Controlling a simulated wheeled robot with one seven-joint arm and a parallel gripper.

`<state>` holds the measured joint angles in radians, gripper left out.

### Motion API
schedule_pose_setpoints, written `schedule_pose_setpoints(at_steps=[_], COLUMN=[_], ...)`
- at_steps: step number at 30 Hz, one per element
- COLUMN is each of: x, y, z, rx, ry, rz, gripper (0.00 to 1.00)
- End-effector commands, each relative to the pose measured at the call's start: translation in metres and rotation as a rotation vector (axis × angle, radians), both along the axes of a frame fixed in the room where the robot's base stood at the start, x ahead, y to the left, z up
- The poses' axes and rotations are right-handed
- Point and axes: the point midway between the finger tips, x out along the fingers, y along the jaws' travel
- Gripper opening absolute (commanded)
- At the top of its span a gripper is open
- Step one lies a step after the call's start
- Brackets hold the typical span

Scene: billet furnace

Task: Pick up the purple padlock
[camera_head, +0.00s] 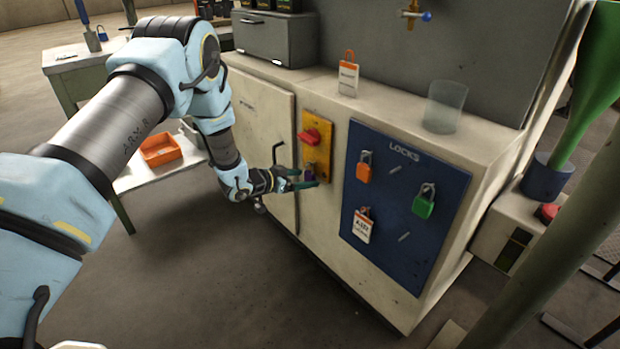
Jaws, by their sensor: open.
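The purple padlock (309,172) shows as a small purple patch low on the yellow switch plate (324,127), below the red rotary switch (309,137). It is mostly hidden by my gripper. My gripper (306,180) is open at the lower part of the plate, with its dark green fingertips at the padlock. I cannot tell whether the fingers touch it or stand on both sides of it.
A blue LOCKS board (425,190) to the right carries an orange padlock (364,170), a green padlock (424,203) and a tag (362,226). A clear cup (444,108) and an orange-white tag (348,77) stand on the ledge. An orange bin (160,150) sits at left.

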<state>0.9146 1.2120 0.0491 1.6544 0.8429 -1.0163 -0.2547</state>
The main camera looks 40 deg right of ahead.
Motion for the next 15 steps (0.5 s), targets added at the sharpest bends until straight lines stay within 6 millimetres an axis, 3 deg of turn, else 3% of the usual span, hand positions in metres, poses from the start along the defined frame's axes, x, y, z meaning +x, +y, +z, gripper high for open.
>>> schedule_pose_setpoints(at_steps=[5,12,15], x=[0.0,0.0,0.0], y=[-0.015,-0.016,-0.016], z=[-0.008,-0.008,-0.008], rx=[0.001,0.001,0.001], ry=[-0.001,0.0,0.0], rz=[0.001,0.001,0.001], gripper=[0.82,0.82,0.71])
